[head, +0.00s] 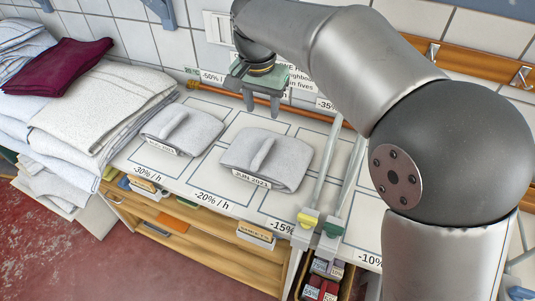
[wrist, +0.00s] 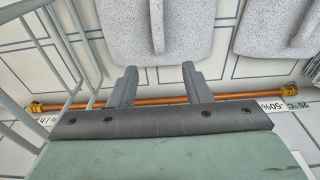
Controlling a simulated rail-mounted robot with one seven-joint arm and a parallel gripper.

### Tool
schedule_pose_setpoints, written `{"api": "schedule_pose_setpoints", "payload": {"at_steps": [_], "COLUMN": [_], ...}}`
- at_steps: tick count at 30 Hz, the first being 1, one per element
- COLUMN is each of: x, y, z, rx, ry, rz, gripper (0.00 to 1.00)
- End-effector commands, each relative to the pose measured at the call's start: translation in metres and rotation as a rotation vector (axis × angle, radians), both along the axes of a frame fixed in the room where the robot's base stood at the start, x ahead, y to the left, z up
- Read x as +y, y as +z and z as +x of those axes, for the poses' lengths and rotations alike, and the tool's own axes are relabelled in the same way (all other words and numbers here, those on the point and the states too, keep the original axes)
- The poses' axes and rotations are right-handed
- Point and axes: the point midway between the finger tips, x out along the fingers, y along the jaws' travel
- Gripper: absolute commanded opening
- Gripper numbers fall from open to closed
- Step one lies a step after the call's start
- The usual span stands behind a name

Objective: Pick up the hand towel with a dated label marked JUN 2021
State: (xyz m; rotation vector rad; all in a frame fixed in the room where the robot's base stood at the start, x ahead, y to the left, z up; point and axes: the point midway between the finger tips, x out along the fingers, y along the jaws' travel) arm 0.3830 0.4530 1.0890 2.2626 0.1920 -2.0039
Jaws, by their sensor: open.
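The hand towel with the label reading JUN 2021 (head: 287,153) is grey, folded, with a raised loop on top. It lies flat on the white gridded top, and its label (head: 251,180) faces the front. It seems to be the left towel in the wrist view (wrist: 120,30), where its label is out of sight. A similar grey towel (head: 200,128) lies to its left; its label is too small to read surely. My gripper (head: 264,107) is open and empty, above the back of the top, behind the labelled towel. Its fingers also show in the wrist view (wrist: 158,80), short of the towels.
Upright metal rods with a yellow clip (head: 308,219) and a green clip stand right of the labelled towel. A copper pipe (head: 230,96) runs along the back by the tiled wall. Stacked linens (head: 105,112) with a maroon cloth (head: 60,67) fill the left. Open shelves lie below the front edge.

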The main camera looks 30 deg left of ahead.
Motion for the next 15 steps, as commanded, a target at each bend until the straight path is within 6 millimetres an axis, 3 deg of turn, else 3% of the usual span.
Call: {"api": "schedule_pose_setpoints", "payload": {"at_steps": [3, 9, 15], "x": [0.000, 0.001, 0.001], "y": [-0.028, -0.065, -0.079], "z": [0.003, 0.007, 0.010], "rx": [0.003, 0.003, 0.000], "ry": [0.001, 0.001, 0.001], "rz": [-0.004, -0.003, 0.001], "gripper": [0.44, 0.44, 0.44]}}
